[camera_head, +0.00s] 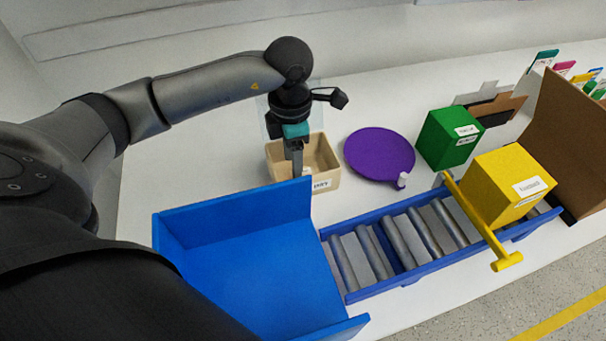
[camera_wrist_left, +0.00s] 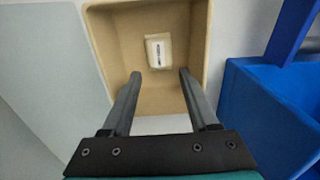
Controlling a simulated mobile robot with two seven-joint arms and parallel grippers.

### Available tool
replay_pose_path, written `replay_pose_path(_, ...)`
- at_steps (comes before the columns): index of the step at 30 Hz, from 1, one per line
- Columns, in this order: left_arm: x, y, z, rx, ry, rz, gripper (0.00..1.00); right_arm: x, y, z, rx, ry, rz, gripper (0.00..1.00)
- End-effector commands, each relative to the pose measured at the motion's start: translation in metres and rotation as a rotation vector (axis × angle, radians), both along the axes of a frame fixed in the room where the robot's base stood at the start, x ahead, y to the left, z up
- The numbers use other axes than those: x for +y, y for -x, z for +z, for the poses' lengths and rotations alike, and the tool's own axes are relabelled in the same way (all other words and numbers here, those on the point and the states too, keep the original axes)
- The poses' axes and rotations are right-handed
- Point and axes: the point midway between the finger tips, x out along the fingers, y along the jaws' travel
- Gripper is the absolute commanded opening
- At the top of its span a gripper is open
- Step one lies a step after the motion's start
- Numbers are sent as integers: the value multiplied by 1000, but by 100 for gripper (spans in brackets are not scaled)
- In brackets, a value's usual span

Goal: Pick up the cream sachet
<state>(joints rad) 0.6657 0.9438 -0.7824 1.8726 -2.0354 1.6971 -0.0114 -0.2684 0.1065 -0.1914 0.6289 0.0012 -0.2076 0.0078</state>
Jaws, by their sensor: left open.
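The cream sachet (camera_wrist_left: 158,51) lies flat in a tan bin (camera_wrist_left: 108,58), seen in the left wrist view, with a dark printed label on it. In that view my left gripper (camera_wrist_left: 160,74) is open, its two fingers apart and pointing toward the sachet, with nothing between them. In the head view the left gripper (camera_head: 297,172) points down at the tan bin (camera_head: 327,165), and the sachet cannot be made out there. My right gripper does not show.
A blue open-sided tray (camera_head: 250,280) stands in front of the bin. A roller conveyor (camera_head: 400,245) carries a yellow box (camera_head: 490,180) behind a yellow bar (camera_head: 470,210). A purple disc (camera_head: 375,150) and a green box (camera_head: 440,138) stand right of the bin.

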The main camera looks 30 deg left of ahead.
Motion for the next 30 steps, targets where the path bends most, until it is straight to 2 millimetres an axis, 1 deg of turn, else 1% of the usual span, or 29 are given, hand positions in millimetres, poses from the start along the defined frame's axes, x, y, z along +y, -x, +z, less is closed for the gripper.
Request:
replay_pose_path(1, -3, 0, -12, 4, 2, 0, 60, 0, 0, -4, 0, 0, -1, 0)
replay_pose_path(4, -2, 0, -25, 3, 0, 1, 60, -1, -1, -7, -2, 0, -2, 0)
replay_pose_path(7, -1, 0, -30, 1, 0, 1, 60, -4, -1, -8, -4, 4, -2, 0)
replay_pose_path(12, -1, -1, -29, 1, 0, 0, 60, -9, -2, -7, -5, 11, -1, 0)
replay_pose_path(18, -1, -1, -29, 1, -1, 0, 38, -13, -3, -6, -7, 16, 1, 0)
replay_pose_path(28, -1, -1, -29, 1, -1, 0, 0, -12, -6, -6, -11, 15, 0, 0)
replay_pose_path(30, -1, -1, -29, 1, -1, 0, 0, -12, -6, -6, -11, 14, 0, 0)
